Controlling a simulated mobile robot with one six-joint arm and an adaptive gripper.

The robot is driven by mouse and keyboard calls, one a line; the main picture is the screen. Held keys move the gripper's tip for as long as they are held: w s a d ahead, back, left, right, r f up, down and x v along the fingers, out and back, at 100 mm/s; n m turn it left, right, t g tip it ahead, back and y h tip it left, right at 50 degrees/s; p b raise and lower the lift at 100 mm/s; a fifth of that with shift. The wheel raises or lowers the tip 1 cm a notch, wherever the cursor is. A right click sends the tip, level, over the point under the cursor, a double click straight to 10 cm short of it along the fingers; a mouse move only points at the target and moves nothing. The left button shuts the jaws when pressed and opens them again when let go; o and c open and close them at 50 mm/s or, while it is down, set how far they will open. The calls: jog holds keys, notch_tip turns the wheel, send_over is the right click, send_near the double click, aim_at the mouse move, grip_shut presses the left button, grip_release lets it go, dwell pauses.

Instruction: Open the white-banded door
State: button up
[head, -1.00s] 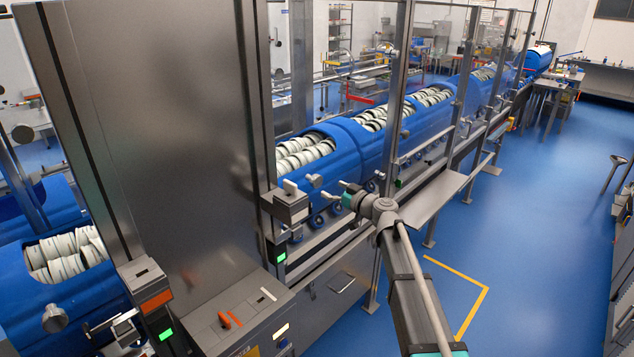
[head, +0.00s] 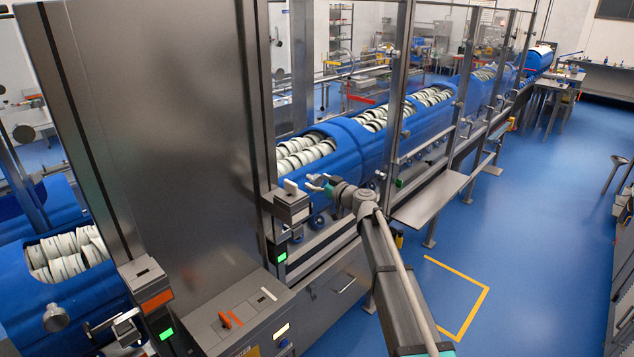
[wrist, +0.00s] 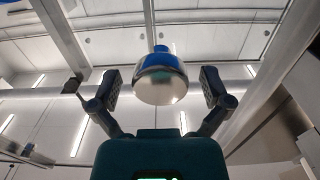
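The glass door panel (head: 345,75) stands right of the steel cabinet, with a lock box (head: 290,208) carrying a pale handle (head: 291,187) at its lower left. I cannot clearly make out a white band on it. My gripper (head: 316,182) is just right of this box, in front of the blue tub carriers. In the wrist view a rounded silver knob (wrist: 160,82) with a blue part behind it shows between the two spread fingers of my gripper (wrist: 160,92). Gaps show on both sides, so the fingers do not appear to touch it.
A second lock box (head: 148,283) with an orange band stands at the left. A control panel (head: 235,320) lies below the cabinet. A steel shelf (head: 430,198) juts out right of my arm.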

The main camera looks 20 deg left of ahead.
jog(key=c, duration=1.2)
